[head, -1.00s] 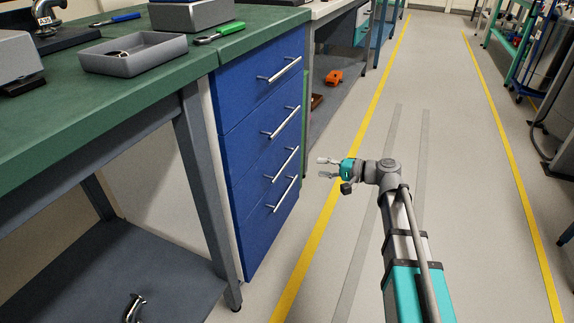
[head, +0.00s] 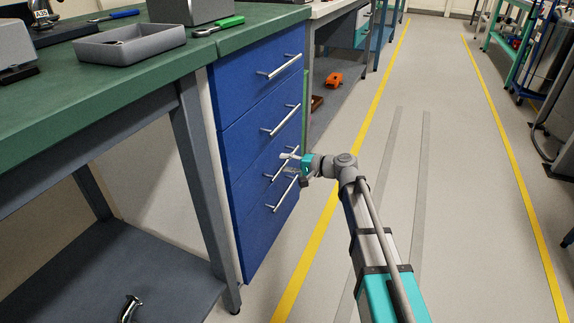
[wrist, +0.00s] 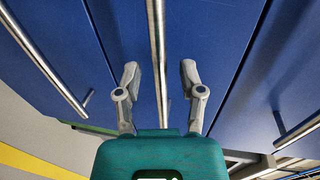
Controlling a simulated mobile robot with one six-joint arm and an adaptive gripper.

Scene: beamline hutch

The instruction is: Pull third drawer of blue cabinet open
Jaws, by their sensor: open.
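The blue cabinet (head: 262,95) stands under the green bench at the left of the head view, with its stacked drawers all shut. The third drawer (head: 247,181) has a silver bar handle (head: 271,175), partly covered by my gripper (head: 287,163). In the wrist view this handle (wrist: 156,40) runs between the two open fingers of my gripper (wrist: 159,75). The fingers stand on either side of the bar with gaps, and I see no grip on it. Neighbouring handles show at the left (wrist: 45,62) and right (wrist: 300,132) of the wrist view.
The green bench (head: 100,88) carries a grey tray (head: 130,47) and a green-handled tool (head: 222,25). The floor right of the cabinet is clear, with a yellow line (head: 330,215) along it. An orange object (head: 333,80) lies beyond the cabinet.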

